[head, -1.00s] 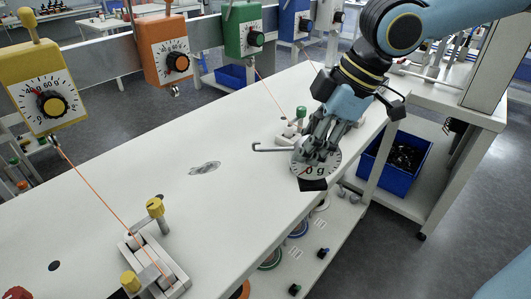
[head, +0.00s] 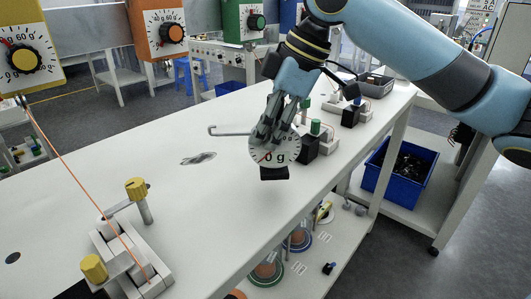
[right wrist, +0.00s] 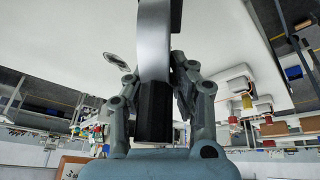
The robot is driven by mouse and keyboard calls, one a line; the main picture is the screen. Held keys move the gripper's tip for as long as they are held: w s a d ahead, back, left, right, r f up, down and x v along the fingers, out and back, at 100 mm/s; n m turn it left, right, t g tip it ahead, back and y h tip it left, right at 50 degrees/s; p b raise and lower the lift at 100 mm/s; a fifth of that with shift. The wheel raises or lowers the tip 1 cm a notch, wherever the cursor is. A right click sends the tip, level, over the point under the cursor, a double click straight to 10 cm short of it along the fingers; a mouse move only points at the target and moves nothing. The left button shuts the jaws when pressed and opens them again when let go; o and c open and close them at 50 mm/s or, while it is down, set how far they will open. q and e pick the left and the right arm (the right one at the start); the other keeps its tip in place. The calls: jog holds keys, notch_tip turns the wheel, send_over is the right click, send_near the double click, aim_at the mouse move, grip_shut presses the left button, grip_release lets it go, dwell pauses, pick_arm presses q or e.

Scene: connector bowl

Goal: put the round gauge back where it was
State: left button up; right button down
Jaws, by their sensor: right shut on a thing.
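The round gauge (head: 286,151) is a white dial with a "0 g" mark, a black block below it and a thin bent metal hook (head: 230,133) reaching left. My right gripper (head: 272,130) is shut on it from above, with the fingers over its upper face. The gauge shows over the bench near its front edge; I cannot tell if it touches the top. In the right wrist view the gauge (right wrist: 154,55) is seen edge-on between the two fingers (right wrist: 155,105). My left gripper is not in view.
A clamp with yellow knobs (head: 130,255) stands front left, with an orange cord. Green-knobbed clamps (head: 316,128) stand close right. Yellow (head: 22,58), orange and green dial boxes hang behind.

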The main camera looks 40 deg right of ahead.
aim_at(260, 162)
jog(key=shift+f, duration=2)
jog(key=shift+f, duration=0.15)
jog(key=c, duration=1.1)
grip_release()
jog(key=shift+c, duration=0.2)
jog(key=p+v, duration=0.1)
jog(key=v, duration=0.6)
jog(key=shift+d, duration=0.1)
jog(key=p+v, duration=0.3)
jog(key=v, duration=0.1)
jog(key=shift+r+p, duration=0.25)
jog(key=shift+p, duration=0.1)
jog(key=shift+s+r+p, duration=0.2)
jog(key=shift+r+p, duration=0.2)
jog(key=shift+p, duration=0.3)
jog(key=shift+f, duration=0.1)
